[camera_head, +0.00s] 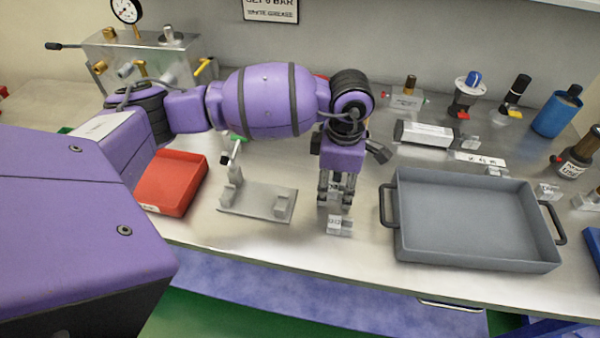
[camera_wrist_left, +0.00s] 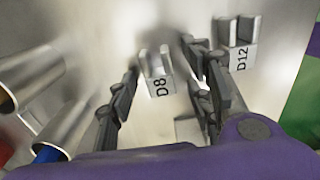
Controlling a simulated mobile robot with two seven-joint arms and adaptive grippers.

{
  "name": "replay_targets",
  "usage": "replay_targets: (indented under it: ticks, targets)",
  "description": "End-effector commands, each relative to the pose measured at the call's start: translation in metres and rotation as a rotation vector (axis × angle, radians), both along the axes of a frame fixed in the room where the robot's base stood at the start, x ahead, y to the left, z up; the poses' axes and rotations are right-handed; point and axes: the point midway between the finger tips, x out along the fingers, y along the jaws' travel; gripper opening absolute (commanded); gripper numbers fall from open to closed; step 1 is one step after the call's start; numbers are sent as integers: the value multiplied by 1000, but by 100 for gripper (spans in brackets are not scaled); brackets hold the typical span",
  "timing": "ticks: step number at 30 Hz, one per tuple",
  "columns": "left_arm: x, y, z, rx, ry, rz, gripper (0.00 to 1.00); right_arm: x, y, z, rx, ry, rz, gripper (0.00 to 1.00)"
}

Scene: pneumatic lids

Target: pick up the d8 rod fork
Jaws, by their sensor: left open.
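The D8 rod fork (camera_wrist_left: 158,76), a small grey two-pronged block with a D8 label, shows in the left wrist view. It stands on the metal bench between the fingertips of my left gripper (camera_head: 336,196). The gripper is open and points down at the bench, with a finger on either side of the fork and nothing gripped. In the head view the fingers largely hide this fork. A similar D12 fork (camera_wrist_left: 240,50) stands just outside the fingers; in the head view it is in front of the gripper (camera_head: 340,226). My right gripper is not in view.
A grey fixture plate (camera_head: 256,201) and a red tray (camera_head: 172,184) lie left of the gripper. A large grey handled tray (camera_head: 475,252) is close on the right. The bench's front edge is near.

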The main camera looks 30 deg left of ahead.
Motion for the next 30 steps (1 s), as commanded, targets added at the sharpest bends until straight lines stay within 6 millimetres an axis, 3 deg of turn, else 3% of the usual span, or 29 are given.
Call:
replay_targets:
  ticks: [5,15,25,30]
  targets:
    - [1,-1,2,-1,-3,-1,44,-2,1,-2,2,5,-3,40]
    - [2,-1,3,-2,-5,-1,0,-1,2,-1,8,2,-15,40]
    - [2,-1,6,-1,-7,-2,0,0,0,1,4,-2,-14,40]
    - [3,-1,21,-3,-10,-3,0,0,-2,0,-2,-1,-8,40]
